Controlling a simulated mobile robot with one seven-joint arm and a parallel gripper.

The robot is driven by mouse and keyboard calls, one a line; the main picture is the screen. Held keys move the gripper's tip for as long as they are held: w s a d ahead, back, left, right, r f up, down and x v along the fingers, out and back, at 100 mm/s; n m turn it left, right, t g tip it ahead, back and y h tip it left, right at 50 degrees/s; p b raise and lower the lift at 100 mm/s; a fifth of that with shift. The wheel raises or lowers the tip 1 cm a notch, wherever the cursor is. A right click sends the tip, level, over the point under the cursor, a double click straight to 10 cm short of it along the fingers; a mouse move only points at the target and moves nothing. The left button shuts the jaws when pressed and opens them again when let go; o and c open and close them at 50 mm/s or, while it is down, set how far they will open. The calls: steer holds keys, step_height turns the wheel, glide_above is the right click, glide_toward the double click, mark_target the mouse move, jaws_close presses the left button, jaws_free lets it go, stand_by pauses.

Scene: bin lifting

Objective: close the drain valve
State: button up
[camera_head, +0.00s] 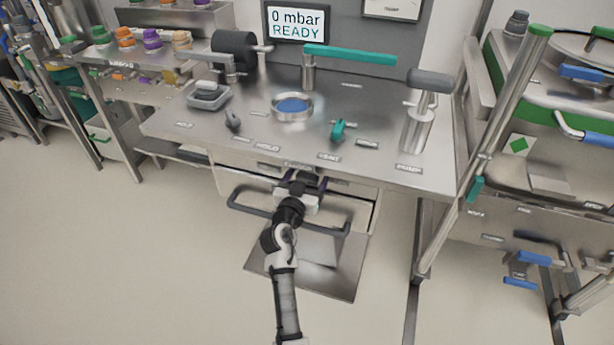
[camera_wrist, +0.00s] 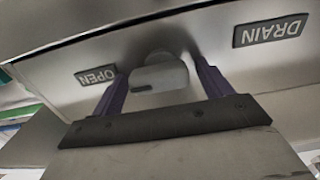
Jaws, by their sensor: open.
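The drain valve handle (camera_wrist: 160,76) is a pale grey rounded knob on a steel front panel in the wrist view. An OPEN label (camera_wrist: 97,74) is on the panel to its left and a DRAIN label (camera_wrist: 270,30) to its right, both upside down. My gripper (camera_wrist: 159,82) is open, with one purple finger on each side of the knob. I cannot tell whether the fingers touch it. In the head view my gripper (camera_head: 302,184) is at the bench's front, below the worktop edge, and hides the knob.
The steel worktop (camera_head: 370,105) above carries a round dish with a blue disc (camera_head: 292,106), a green-handled valve (camera_head: 339,130) and a teal lever (camera_head: 350,55). A dark bar handle (camera_head: 245,207) crosses below my gripper. The screen (camera_head: 297,19) reads "0 mbar READY".

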steer(key=c, duration=1)
steer(key=shift+n, duration=0.3)
steer(key=n, duration=0.3)
steer(key=shift+a+n, duration=0.1)
steer(key=shift+n, duration=0.2)
steer(key=n, duration=0.4)
steer(key=shift+a, duration=0.15)
steer(key=n+p, duration=0.2)
steer(key=n, duration=0.3)
steer(key=shift+w+a+n, duration=0.1)
steer(key=shift+a+n, duration=0.05)
steer(key=shift+n, duration=0.25)
steer(key=shift+f+n+p, duration=0.1)
steer(key=shift+n+p, duration=0.65)
steer(key=shift+n, duration=1.15)
